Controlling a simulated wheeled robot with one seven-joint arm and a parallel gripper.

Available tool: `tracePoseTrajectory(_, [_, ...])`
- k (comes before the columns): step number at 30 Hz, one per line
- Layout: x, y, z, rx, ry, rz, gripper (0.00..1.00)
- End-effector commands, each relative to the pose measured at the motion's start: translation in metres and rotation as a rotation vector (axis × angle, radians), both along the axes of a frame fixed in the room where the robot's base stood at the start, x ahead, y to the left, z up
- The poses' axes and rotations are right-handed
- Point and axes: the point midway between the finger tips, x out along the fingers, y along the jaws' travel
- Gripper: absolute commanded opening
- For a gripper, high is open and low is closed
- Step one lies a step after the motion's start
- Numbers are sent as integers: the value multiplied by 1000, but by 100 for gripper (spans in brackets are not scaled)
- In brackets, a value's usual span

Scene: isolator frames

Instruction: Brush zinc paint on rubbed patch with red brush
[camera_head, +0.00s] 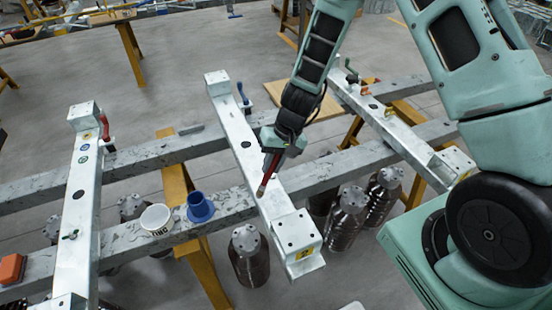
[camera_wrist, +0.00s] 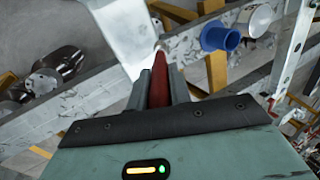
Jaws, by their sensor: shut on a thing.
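My gripper (camera_head: 279,148) is shut on the red brush (camera_head: 270,167), which slants down with its pale tip over the middle galvanized steel frame (camera_head: 234,125). I cannot tell whether the tip touches the metal. In the wrist view the red brush (camera_wrist: 159,88) sits between the two fingers of my gripper (camera_wrist: 160,80), tip pointing away toward the pale frame (camera_wrist: 120,30). A white pot marked ZINC (camera_head: 156,220) stands on the near grey beam, left of the frame. A dark round spot shows on the frame's upper face; no rubbed patch is clearly distinguishable.
Other steel frames lie at left (camera_head: 79,195) and right (camera_head: 390,125) across the grey beams. An orange block (camera_head: 11,268) is at far left. Ribbed dark cylinders (camera_head: 249,258) stand on the floor below.

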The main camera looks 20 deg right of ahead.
Motion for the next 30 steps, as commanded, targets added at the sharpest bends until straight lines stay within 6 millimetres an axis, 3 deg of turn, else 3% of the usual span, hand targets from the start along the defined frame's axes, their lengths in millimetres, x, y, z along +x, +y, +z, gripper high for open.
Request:
tracePoseTrajectory(18, [7, 0, 59, 0, -1, 0, 0])
tracePoseTrajectory(30, [7, 0, 62, 0, 1, -2, 0])
